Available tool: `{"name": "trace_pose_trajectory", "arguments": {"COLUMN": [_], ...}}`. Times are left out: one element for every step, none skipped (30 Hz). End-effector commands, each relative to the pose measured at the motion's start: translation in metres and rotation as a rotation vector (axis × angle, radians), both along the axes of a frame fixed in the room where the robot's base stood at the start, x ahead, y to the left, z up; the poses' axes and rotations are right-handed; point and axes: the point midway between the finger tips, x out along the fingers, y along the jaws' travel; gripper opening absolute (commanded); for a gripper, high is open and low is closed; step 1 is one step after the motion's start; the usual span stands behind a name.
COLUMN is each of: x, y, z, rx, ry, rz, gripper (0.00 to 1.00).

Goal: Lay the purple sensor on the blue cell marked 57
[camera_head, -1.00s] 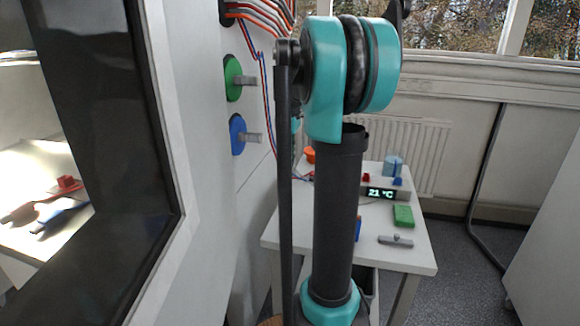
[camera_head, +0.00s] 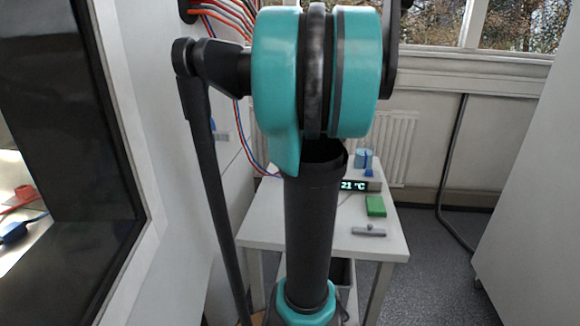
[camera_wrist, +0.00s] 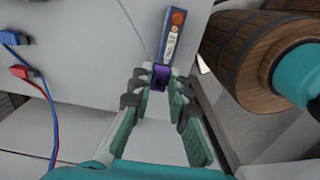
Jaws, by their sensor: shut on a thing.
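In the wrist view, my gripper (camera_wrist: 162,88) is shut on the purple sensor (camera_wrist: 160,77), a small block with a dark face between the fingertips. The blue cell (camera_wrist: 174,33) lies just beyond it, with a white label marked 57 and an orange-red round spot at its far end. The sensor is by the cell's near end; I cannot tell whether they touch. In the head view, my arm hides the gripper, the sensor and the cell.
The white table (camera_head: 385,246) holds a green block (camera_head: 375,206), a grey piece (camera_head: 368,231), a display reading 21 °C (camera_head: 354,185) and a light-blue cylinder (camera_head: 363,158). Blue (camera_wrist: 13,38) and red (camera_wrist: 22,72) clips with wires lie left in the wrist view. A dark-framed cabinet (camera_head: 75,130) stands left.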

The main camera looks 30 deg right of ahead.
Motion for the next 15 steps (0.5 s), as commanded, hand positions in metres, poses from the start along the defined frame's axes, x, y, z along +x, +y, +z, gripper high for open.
{"name": "trace_pose_trajectory", "arguments": {"x": [-0.009,-0.013,-0.017,-0.020,-0.021,-0.023,-0.024,-0.024,-0.024,-0.024,-0.023,-0.023,-0.023,-0.023,-0.023], "y": [-0.004,-0.005,-0.007,-0.007,-0.008,-0.009,-0.009,-0.009,-0.009,-0.009,-0.009,-0.009,-0.009,-0.009,-0.009], "z": [-0.003,-0.004,-0.005,-0.006,-0.006,-0.007,-0.008,-0.009,-0.011,-0.012,-0.014,-0.017,-0.020,-0.022,-0.026], "rx": [0.000,0.000,0.000,0.000,0.000,0.000,0.000,0.000,0.000,0.000,0.000,0.000,0.000,0.000,0.000], "ry": [0.000,0.000,0.000,0.000,0.000,0.000,0.000,0.000,0.000,0.000,0.000,0.000,0.000,0.000,0.000], "rz": [-0.004,-0.003,-0.003,-0.002,-0.001,0.000,0.000,0.000,0.001,0.001,0.001,0.001,0.001,0.001,0.001], "gripper": [0.00,0.00,0.00,0.00,0.00,0.00,0.00,0.00,0.00,0.00,0.00,0.00,0.00,0.00,0.00]}}
